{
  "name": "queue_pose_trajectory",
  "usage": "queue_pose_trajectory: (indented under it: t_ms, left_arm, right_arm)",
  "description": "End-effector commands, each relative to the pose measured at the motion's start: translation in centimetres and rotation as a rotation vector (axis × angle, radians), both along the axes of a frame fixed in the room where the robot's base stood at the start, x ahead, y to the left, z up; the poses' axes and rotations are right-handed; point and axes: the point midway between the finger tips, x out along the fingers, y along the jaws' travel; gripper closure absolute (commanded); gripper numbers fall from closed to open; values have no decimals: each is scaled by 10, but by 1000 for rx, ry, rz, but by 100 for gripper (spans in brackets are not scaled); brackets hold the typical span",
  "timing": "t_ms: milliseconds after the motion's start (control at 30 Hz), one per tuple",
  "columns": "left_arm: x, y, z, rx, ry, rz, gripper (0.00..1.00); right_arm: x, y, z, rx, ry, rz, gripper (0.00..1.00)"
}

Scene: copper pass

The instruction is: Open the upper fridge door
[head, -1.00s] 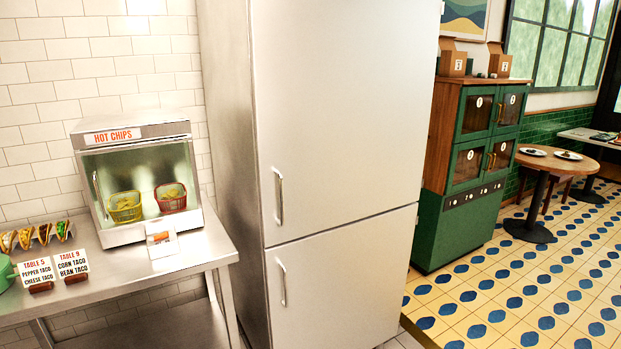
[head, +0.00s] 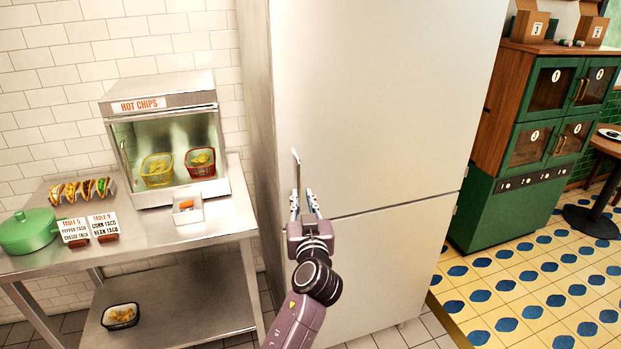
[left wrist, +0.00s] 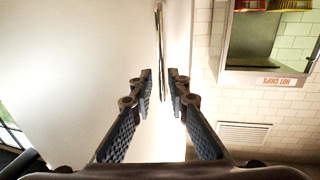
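The tall pale fridge has an upper door (head: 390,90) above a lower door (head: 385,270), with a seam between them. Both look closed. The upper door's slim vertical metal handle (head: 296,172) is near its left edge. My left gripper (head: 304,205) is at the lower part of this handle. In the left wrist view, the fingers (left wrist: 160,88) are apart and the handle (left wrist: 159,40) lines up with the gap between them. I cannot tell whether either finger touches it. My arm mostly hides the lower door's handle. My right gripper is not in view.
A steel table (head: 225,215) left of the fridge holds a hot chips warmer (head: 155,103), tacos, table signs and a green pot (head: 28,232). A green cabinet (head: 510,195) stands to the right. Tiled floor (head: 500,310) lies open before it.

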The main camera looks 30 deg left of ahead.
Motion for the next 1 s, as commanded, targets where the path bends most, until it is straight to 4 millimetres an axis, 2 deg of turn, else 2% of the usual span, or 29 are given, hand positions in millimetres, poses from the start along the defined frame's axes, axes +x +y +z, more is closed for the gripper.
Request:
queue_pose_trajectory:
  t_ms: [300,500,867,1000]
  left_arm:
    - [37,29,2,5,4,-2,84]
    - [52,40,0,3,5,-3,84]
    - [57,43,-2,0,4,-4,84]
    - [57,43,-2,0,4,-4,97]
  right_arm:
    - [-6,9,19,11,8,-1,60]
    - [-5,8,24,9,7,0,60]
    - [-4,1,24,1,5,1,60]
    - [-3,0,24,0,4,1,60]
